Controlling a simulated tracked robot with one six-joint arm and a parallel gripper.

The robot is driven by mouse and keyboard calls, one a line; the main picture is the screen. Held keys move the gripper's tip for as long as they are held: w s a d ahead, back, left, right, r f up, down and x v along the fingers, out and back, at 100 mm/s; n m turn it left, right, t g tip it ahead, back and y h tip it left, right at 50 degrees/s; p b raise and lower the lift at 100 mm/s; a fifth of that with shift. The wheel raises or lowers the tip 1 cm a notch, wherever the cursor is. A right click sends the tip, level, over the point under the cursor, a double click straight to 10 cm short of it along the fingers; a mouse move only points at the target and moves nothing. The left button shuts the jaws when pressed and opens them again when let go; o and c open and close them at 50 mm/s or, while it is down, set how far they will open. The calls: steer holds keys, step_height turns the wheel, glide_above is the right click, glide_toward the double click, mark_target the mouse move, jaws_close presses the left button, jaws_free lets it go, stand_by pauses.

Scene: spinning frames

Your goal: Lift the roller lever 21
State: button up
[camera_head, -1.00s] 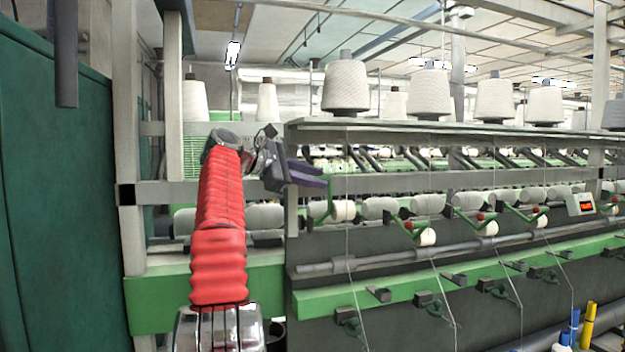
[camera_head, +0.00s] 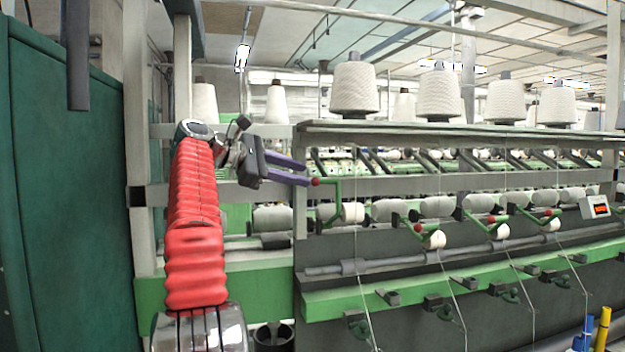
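My gripper (camera_head: 307,174), with two purple fingers, reaches right from the end of my red arm. The fingers are apart, with a gap between them, and nothing shows in it. A green roller lever with a red knob (camera_head: 315,182) is just right of the lower fingertip. I cannot tell whether they touch. The lever's green arm (camera_head: 338,200) runs to a white roller (camera_head: 352,212). Other levers with red knobs, such as this one (camera_head: 417,227), stand lower to the right. No number is readable on any lever, so I cannot tell which is 21.
A shelf (camera_head: 460,129) carrying large yarn cones (camera_head: 354,85) runs above the levers. A grey post (camera_head: 300,210) stands below the fingers. A green rail (camera_head: 420,284) and thin yarn threads lie below and right. A green cabinet (camera_head: 65,190) is at the left.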

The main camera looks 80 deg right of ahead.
steer(key=v, duration=0.5)
steer(key=shift+w+a, duration=0.1)
steer(key=shift+w, duration=0.05)
stand_by(0.6)
